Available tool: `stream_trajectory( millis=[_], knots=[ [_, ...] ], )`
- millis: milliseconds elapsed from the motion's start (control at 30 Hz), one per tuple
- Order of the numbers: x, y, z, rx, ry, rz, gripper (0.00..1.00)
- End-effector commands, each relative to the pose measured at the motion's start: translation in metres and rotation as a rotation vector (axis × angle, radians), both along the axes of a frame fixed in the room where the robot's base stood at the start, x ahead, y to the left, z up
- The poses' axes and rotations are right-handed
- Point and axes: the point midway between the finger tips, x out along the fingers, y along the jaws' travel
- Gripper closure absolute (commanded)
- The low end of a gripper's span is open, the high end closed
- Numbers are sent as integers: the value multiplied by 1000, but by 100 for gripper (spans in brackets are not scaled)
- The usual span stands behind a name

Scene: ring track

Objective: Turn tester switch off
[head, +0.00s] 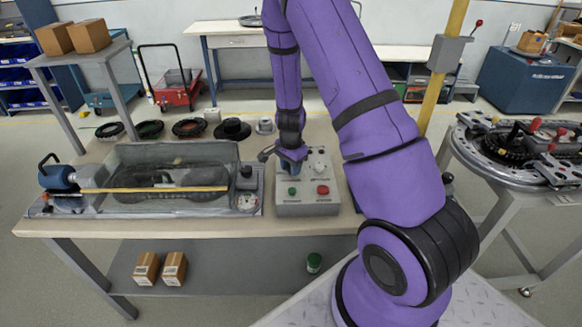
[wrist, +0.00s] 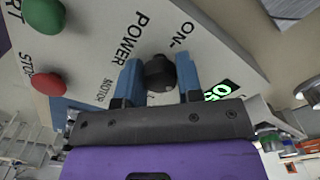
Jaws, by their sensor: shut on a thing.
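The tester is a grey control box (head: 307,208) on the workbench, with a green button (head: 292,191) and a red button (head: 323,190) on its sloped face. In the wrist view its panel (wrist: 100,45) carries POWER, ON, MOTOR and STOP lettering. A black switch knob (wrist: 159,72) sits by the word POWER. My gripper (wrist: 157,77) has its blue fingers on either side of this knob and is shut on it. In the head view my gripper (head: 291,164) is over the left upper part of the box and hides the knob. The knob's exact setting is unclear.
A clear-covered test rig (head: 165,175) stands just left of the box. Several dark rings (head: 149,130) and small parts lie behind it on the bench (head: 130,228). A yellow post (head: 428,110) and a round ring-track stand (head: 520,170) are at the right.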

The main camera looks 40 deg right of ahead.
Motion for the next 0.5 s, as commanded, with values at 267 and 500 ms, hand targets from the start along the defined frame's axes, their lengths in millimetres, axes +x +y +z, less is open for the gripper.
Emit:
stream_trajectory(
  millis=[267,500],
  knots=[
    [0,0,0,0,-1,0,41],
    [1,0,5,0,-1,1,41]
  ],
)
